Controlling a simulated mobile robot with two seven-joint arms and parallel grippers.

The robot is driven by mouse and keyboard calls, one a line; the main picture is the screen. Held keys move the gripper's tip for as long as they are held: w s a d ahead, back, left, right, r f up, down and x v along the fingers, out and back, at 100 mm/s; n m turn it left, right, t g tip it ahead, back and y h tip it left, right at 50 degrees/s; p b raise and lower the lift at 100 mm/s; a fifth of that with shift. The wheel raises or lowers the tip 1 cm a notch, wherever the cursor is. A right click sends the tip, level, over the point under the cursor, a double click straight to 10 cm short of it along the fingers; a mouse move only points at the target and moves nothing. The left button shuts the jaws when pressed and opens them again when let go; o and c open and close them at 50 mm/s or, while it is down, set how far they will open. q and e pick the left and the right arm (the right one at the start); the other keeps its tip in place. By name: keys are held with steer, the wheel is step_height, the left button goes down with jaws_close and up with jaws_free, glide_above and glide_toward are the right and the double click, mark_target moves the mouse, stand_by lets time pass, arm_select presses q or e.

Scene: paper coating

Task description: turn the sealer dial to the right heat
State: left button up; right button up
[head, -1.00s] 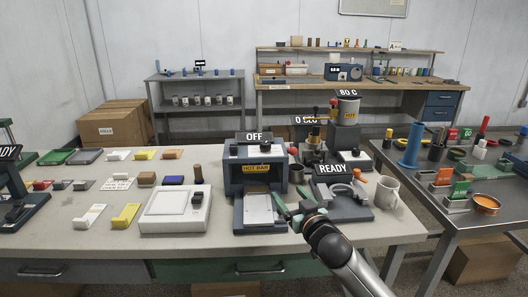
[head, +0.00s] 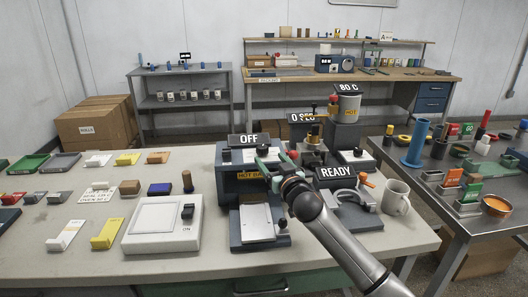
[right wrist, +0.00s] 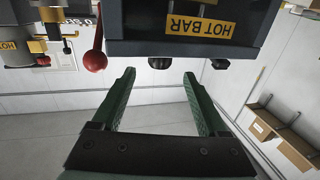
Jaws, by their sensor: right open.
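The sealer (head: 231,188) is a blue box labelled HOT BAR, with an OFF sign above it and a pale plate (head: 257,222) in front. In the right wrist view its body (right wrist: 140,20) shows upside down, with a dark knob (right wrist: 158,62) and another small dark knob (right wrist: 220,64) along its edge. Which is the heat dial I cannot tell. My right gripper (head: 268,167) is at the sealer's upper front and hides part of its label. Its green fingers (right wrist: 159,76) are open and empty, with the first knob in line between their tips. My left gripper is out of view.
A red ball lever (right wrist: 95,60) stands beside the sealer in the right wrist view. A clamp device under a READY sign (head: 336,171) and a white mug (head: 396,196) are to the right. A white switch box (head: 163,226) is to the left.

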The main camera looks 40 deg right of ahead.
mark_target(264, 152)
steer(key=shift+x, duration=3.1)
steer(key=shift+f, duration=0.1)
steer(key=shift+c, duration=0.4)
jaws_close()
